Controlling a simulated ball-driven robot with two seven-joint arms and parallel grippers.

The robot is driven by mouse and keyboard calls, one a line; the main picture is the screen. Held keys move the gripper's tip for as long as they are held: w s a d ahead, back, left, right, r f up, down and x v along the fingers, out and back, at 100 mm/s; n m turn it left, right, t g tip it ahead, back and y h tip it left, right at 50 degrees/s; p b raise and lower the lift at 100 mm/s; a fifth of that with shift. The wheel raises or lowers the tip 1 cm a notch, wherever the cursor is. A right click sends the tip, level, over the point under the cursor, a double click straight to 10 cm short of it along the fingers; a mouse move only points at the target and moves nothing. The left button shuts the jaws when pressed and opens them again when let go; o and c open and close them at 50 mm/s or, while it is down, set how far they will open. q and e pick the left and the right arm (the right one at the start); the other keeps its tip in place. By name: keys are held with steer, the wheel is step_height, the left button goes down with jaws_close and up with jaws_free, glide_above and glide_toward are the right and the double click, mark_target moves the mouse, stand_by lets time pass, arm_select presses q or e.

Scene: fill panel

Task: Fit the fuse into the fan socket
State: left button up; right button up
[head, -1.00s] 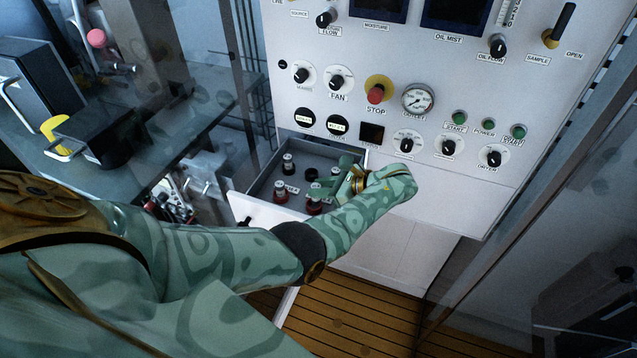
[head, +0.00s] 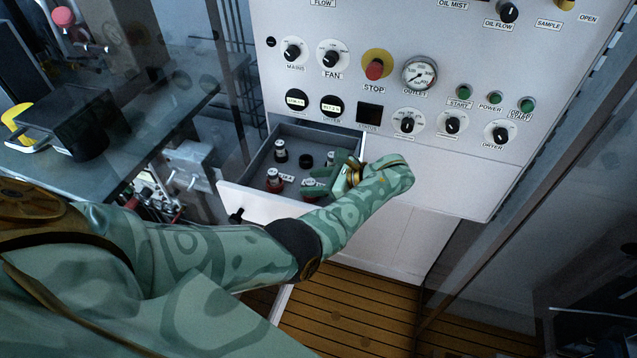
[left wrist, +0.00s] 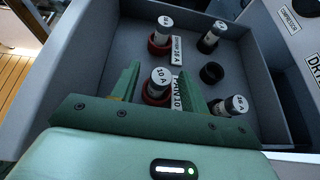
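A fuse with a white cap marked 10 A (left wrist: 161,77) stands upright at a red socket (left wrist: 153,97) beside a FAN 10 label (left wrist: 178,90) in the open drawer (left wrist: 92,70). How deep it sits is hidden. My left gripper (left wrist: 158,82) is open, with one finger on each side of this fuse and gaps showing between. In the head view my left gripper (head: 322,182) is low in the drawer, partly covering that fuse (head: 309,184). My right gripper is in neither view.
Another fuse (left wrist: 164,24) stands in a red socket behind. Two more fuses (left wrist: 218,28) (left wrist: 237,103) stand at the drawer's right side, near an empty black socket (left wrist: 211,73). The white control panel (head: 330,75) rises above the drawer.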

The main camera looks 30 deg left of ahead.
arm_select(q)
steer(key=shift+w+d+r, duration=0.15)
steer(key=shift+d, duration=0.1)
steer(key=v, duration=0.6)
steer(key=shift+d, duration=0.4)
steer(key=shift+r, duration=0.2)
